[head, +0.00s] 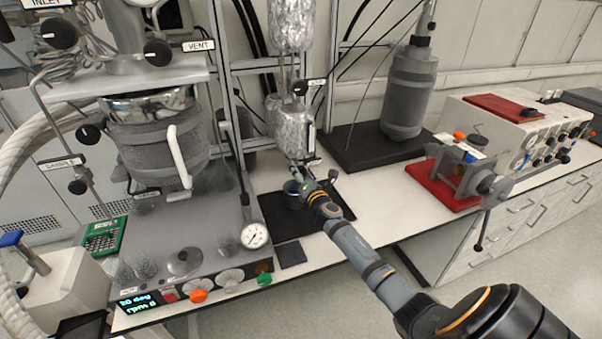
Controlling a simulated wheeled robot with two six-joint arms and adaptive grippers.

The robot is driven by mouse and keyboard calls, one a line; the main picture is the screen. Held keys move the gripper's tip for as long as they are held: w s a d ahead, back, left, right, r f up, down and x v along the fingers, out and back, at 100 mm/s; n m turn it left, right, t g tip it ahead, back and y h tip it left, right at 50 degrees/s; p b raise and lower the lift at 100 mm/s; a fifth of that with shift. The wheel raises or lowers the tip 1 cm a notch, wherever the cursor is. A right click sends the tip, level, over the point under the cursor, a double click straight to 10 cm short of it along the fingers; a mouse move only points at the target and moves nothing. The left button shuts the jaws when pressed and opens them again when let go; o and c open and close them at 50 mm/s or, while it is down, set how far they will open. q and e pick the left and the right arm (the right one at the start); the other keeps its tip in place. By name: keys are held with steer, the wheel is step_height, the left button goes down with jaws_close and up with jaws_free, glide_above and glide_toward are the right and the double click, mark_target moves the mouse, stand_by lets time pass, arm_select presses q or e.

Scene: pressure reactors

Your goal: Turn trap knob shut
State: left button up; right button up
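Two foil-wrapped vessels hang on the frame in the middle, the lower one (284,125) above a dark mat. I cannot tell for certain which knob is the trap knob. My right arm reaches in from the lower right. My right gripper (296,172) is at the foot of the lower foil vessel, below that knob. Its fingers are too small to show whether they are open or shut. My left gripper is out of view.
The reactor (157,150) with knobs labelled INLET and VENT stands left, with a pressure gauge (254,236) below. A grey cylinder (410,90) and a red-based vise (460,175) stand right.

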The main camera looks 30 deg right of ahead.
steer(key=c, duration=1.1)
steer(key=shift+m, duration=0.3)
steer(key=m+b, duration=0.2)
steer(key=m, duration=0.2)
steer(key=shift+f, duration=0.1)
steer(key=m+b, duration=0.2)
steer(key=m, duration=0.2)
steer(key=shift+m, duration=0.4)
steer(key=m+b, duration=0.3)
steer(key=m, duration=0.2)
steer(key=shift+m+b, duration=0.9)
steer(key=shift+m, duration=0.9)
